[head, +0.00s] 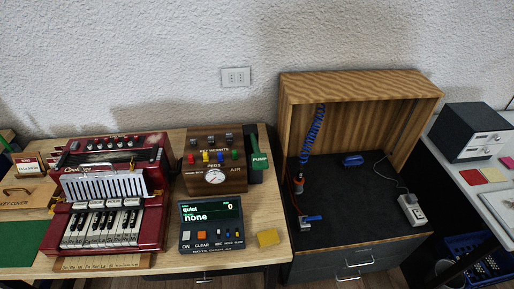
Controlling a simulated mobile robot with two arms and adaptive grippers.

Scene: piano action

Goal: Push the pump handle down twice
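The green pump handle (259,161), marked PUMP, is at the right side of a brown wooden box (228,180) on the table. It stands near the level of the box's upper part, beside a dark upright piece. The box has a round gauge (215,177), a row of coloured pegs and the word AIR on its front. Neither of my grippers is in view, so nothing of mine touches the handle.
A red accordion-like keyboard (108,200) stands left of the box. A wooden cabinet (288,92) stands close on the right.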

